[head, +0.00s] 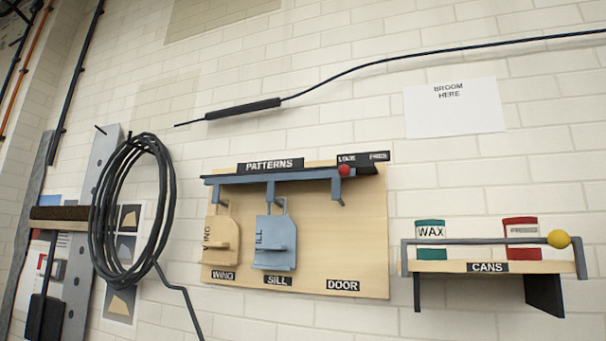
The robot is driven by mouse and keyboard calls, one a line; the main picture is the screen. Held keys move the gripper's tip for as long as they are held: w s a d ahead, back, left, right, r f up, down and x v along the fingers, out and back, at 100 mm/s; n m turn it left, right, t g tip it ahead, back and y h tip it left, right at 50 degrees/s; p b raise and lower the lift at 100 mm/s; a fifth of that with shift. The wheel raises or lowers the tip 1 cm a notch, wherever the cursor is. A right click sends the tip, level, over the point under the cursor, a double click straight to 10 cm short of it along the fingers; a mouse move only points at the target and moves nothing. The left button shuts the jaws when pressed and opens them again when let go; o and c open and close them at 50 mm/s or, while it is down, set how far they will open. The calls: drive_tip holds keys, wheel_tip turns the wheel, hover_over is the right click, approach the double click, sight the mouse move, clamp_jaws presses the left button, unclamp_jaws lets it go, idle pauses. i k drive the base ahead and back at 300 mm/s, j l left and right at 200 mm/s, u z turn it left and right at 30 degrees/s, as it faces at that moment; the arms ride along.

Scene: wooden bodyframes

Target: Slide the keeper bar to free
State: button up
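A pattern board (350,245) of pale wood hangs on the wall, labelled PATTERNS. A blue-grey keeper bar (235,180) runs across its top, with a red knob (344,170) near its right end. The knob sits just under the LOCK label (346,158); the FREE label (379,156) is to its right. A tan pattern (222,242) hangs over the WING label and a blue pattern (274,243) over the SILL label. The hook (337,190) above the DOOR label is empty. My gripper is not in view.
A can shelf (440,268) at right holds a green WAX can (430,241) and a red can (521,227) behind a rail with a yellow knob (558,239). A coiled black hose (165,200) hangs at left. A black cable (370,64) crosses above.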

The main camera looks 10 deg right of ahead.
sight(343, 172)
drive_tip(key=k+l, duration=0.3)
drive_tip(key=i+j, duration=0.15)
drive_tip(key=i, duration=0.75)
drive_tip(key=i+j, duration=0.15)
drive_tip(key=i, duration=0.8)
drive_tip(key=i+j, duration=0.1)
drive_tip(key=i, duration=0.8)
drive_tip(key=j+u, duration=0.05)
